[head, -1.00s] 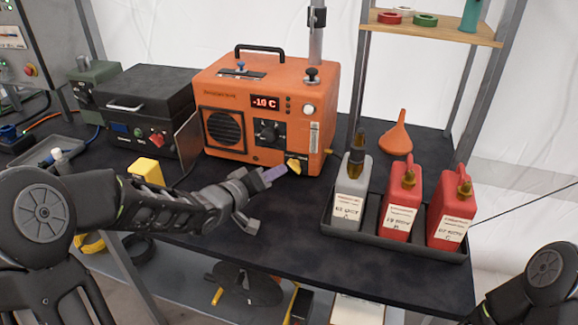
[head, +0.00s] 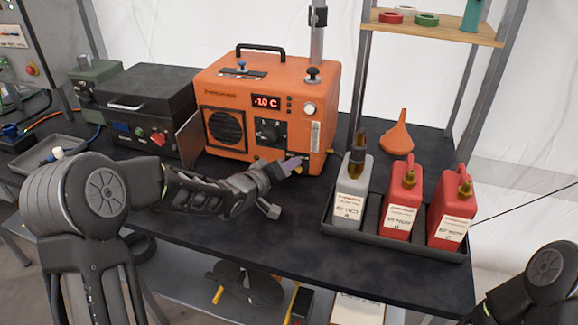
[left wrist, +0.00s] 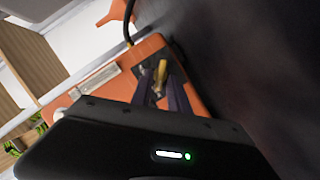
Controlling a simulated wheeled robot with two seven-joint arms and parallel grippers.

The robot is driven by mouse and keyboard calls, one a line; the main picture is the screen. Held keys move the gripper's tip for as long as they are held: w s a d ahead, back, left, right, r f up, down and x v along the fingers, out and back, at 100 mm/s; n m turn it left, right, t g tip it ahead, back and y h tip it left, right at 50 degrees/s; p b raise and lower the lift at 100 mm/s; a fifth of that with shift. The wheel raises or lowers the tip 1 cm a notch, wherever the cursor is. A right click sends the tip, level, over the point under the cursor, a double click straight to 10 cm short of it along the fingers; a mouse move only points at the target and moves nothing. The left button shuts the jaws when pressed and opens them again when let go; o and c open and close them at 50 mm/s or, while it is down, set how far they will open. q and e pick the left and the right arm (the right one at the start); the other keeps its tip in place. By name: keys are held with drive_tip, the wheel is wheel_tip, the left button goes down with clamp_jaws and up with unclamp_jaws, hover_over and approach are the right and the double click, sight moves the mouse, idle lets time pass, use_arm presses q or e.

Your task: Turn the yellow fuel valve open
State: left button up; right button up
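The orange heater (head: 285,95) stands at the back of the dark table, with a display that seems to read -10 C. The yellow fuel valve (left wrist: 161,72) is on the lower part of its front. In the left wrist view it lies ahead of and between the two fingers of my left gripper (left wrist: 162,92), which are apart. In the head view my left gripper (head: 291,166) is at the heater's lower right front and hides most of the valve. I cannot tell whether the fingers touch it. My right gripper is out of view.
A tray (head: 335,233) with a grey can (head: 348,200) and two red cans (head: 402,205) stands to the right. An orange funnel (head: 397,140) lies behind it. A black box (head: 145,105) stands left of the heater.

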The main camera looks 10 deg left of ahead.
use_arm(q)
clamp_jaws()
idle(0.4)
